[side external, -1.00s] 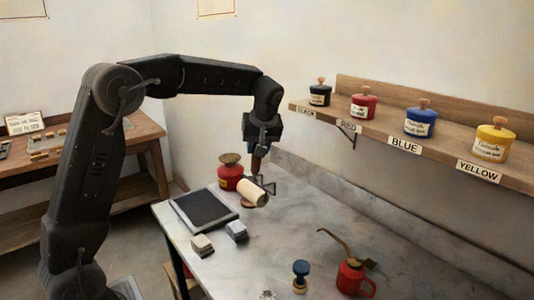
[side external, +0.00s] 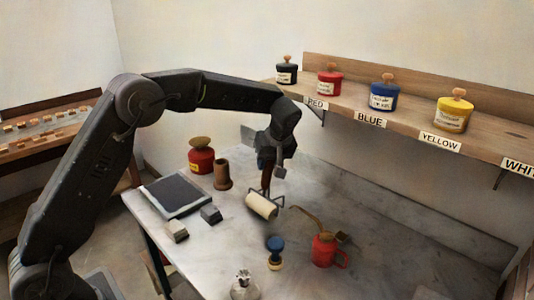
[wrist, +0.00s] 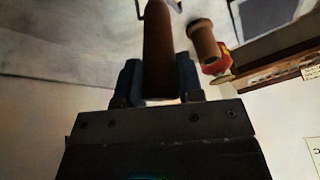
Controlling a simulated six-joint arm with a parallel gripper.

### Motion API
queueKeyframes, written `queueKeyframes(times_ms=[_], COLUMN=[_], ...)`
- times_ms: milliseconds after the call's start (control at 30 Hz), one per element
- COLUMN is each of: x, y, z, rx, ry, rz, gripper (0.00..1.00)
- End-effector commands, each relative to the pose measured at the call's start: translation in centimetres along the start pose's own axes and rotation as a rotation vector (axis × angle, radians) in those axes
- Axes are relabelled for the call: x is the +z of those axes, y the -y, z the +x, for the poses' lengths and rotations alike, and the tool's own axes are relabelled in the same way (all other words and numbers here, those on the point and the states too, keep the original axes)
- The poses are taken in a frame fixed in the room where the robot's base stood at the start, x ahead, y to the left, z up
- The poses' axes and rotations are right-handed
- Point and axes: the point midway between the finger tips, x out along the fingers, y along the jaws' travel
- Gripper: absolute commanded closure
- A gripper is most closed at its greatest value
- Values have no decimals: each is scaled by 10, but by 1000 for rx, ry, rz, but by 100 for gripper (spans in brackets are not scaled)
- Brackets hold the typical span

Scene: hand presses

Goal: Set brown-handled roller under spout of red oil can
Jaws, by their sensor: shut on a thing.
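The roller has a cream cylinder (side external: 262,206) in a dark wire frame and a brown handle (side external: 266,178). My gripper (side external: 267,161) is shut on the handle, with the cylinder hanging below it. In the wrist view the handle (wrist: 158,48) stands between my two fingers. The red oil can (side external: 327,251) stands on the marble table, right of and nearer the camera than the roller. Its brass spout (side external: 305,220) slants up and left toward the roller. The roller appears above the table, just behind the spout tip; its exact height is unclear.
A blue-knobbed stamp (side external: 275,250) and a glass bottle (side external: 244,285) stand left of the oil can. A brown cylindrical holder (side external: 222,175), a red tin (side external: 201,157), a dark slab (side external: 176,195) and two small blocks (side external: 210,214) are further left. A shelf (side external: 400,108) carries ink pots.

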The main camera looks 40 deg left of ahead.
Motion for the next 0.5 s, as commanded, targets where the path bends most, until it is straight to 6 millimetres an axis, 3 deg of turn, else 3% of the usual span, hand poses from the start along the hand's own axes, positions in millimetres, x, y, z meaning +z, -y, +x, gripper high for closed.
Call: queueKeyframes(times_ms=[67,500], x=[4,34], y=[-1,-19], z=[6,-8], rx=[0,1], ry=[0,-1], rz=[1,0], gripper=[87,87])
